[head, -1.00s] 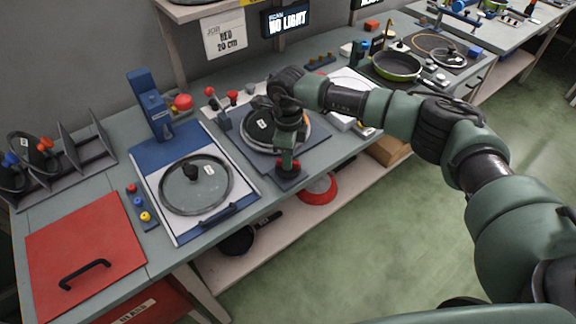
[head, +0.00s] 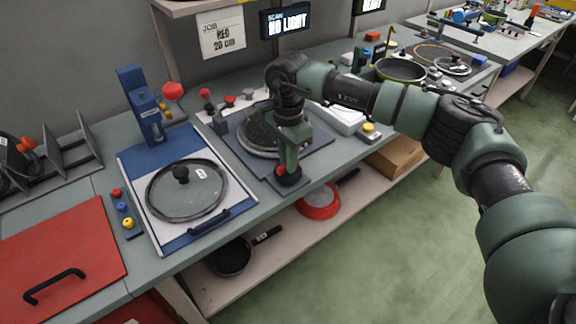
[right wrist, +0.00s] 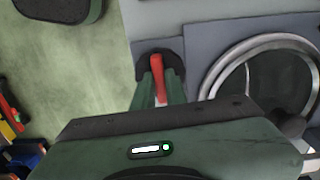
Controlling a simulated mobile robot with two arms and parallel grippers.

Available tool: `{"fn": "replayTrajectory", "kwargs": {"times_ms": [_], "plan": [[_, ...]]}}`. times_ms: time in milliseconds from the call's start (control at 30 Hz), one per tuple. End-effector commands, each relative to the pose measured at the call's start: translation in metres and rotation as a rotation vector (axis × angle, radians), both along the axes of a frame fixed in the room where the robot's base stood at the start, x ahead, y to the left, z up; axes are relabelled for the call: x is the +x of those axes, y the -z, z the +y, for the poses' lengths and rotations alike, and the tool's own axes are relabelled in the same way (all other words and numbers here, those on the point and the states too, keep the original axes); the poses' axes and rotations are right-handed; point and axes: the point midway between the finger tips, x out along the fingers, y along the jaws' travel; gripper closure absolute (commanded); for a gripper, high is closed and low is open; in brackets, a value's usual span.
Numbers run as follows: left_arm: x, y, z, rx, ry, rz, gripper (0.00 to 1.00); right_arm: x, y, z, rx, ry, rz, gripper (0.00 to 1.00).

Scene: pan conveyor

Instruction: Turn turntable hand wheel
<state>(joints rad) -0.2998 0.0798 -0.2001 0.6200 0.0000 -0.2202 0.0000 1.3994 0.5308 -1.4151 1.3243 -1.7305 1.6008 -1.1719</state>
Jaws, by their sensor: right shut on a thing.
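The turntable (head: 318,137) is a dark grey plate with a round black item in a metal ring (right wrist: 213,88), partly hidden behind my right arm. The hand wheel (head: 291,180) is a small black disc at the plate's front corner, with a red upright handle (right wrist: 158,75). My right gripper (head: 288,160) comes down over the wheel from above. In the right wrist view its two green fingers (right wrist: 159,92) stand on either side of the red handle, and it is shut on it. My left gripper is not in view.
Left of the turntable, a glass lid (head: 187,190) lies on a blue and white board (head: 150,215). A red panel (head: 60,250) is at the left. Pans (head: 318,203) lie on the shelf below.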

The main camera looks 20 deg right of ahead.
Motion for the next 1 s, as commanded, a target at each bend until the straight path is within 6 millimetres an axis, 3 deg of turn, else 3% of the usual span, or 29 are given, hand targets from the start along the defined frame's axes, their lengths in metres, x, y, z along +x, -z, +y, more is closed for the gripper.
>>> {"fn": "replayTrajectory", "kwargs": {"times_ms": [400,900,933,1000], "plan": [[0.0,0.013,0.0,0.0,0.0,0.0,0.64,0.0008,-0.0011,-0.0002,0.001,-0.162,-0.003,1.0],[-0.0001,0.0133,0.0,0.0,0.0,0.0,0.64,0.0009,-0.0019,-0.0001,0.002,-0.177,-0.004,1.0],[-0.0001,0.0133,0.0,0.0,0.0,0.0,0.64,0.001,-0.0019,0.0,0.002,-0.176,-0.004,0.82],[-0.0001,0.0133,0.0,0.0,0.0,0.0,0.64,0.0009,-0.0017,-0.0001,0.001,-0.176,-0.003,0.65]]}}
